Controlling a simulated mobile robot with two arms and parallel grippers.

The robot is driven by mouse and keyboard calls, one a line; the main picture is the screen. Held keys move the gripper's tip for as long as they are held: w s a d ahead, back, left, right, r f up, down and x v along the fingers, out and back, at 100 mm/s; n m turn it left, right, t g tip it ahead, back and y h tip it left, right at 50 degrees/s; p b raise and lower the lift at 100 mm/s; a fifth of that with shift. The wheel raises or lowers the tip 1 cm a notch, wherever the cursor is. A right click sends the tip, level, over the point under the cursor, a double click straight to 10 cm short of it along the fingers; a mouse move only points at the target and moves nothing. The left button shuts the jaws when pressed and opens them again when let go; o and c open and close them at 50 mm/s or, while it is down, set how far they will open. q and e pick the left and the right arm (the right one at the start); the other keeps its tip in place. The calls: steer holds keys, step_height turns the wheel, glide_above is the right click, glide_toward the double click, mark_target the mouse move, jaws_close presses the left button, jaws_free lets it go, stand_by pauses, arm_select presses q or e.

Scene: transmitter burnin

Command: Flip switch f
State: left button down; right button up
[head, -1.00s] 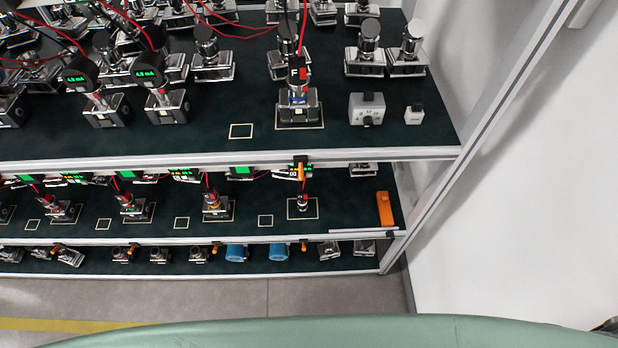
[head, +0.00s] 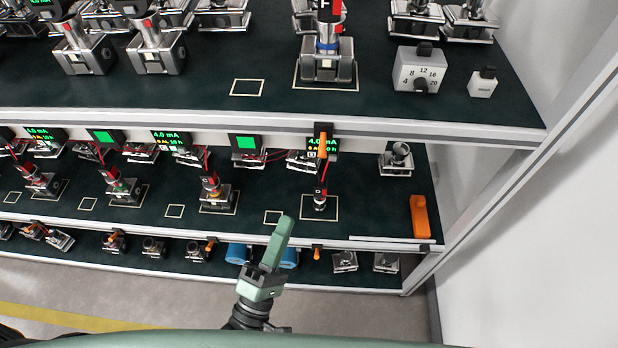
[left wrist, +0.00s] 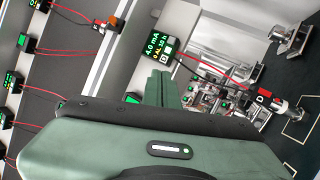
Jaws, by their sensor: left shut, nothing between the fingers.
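An orange switch lever (head: 323,146) in a black mount sits on the front rail of the upper shelf, below a transmitter (head: 327,58) whose tag is cut off at the top edge. I cannot read a letter on this switch. An orange-and-black switch also shows on a rail in the left wrist view (left wrist: 112,22). Another orange switch (head: 317,252) is on the rail of the middle shelf. My left gripper (head: 286,222) is shut and empty, pointing up, in front of the shelves, below and left of the upper switch and apart from it. My right gripper is out of view.
The upper shelf's front rail (head: 200,121) juts out above the middle shelf. A slanted metal post (head: 510,190) stands at the right. An orange block (head: 419,216) lies on the middle shelf. A dial box (head: 418,70) and a small white block (head: 482,83) stand on the upper shelf.

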mark_target(323, 147)
arm_select(q)
steer(key=r+n+t, duration=0.1)
steer(key=s+r+n+t+y, duration=0.1)
steer(key=r+n, duration=0.1)
steer(key=a+r+n+b, duration=0.1)
steer(key=r, duration=0.1)
steer(key=shift+s+a+r+n+t, duration=0.1)
steer(key=shift+s+r+n+t, duration=0.1)
steer(key=shift+s+n+t, duration=0.15)
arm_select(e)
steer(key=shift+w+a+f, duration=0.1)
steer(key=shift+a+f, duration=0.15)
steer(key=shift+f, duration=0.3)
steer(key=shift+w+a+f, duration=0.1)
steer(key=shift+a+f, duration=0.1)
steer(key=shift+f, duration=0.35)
arm_select(q)
steer(key=shift+w, duration=0.1)
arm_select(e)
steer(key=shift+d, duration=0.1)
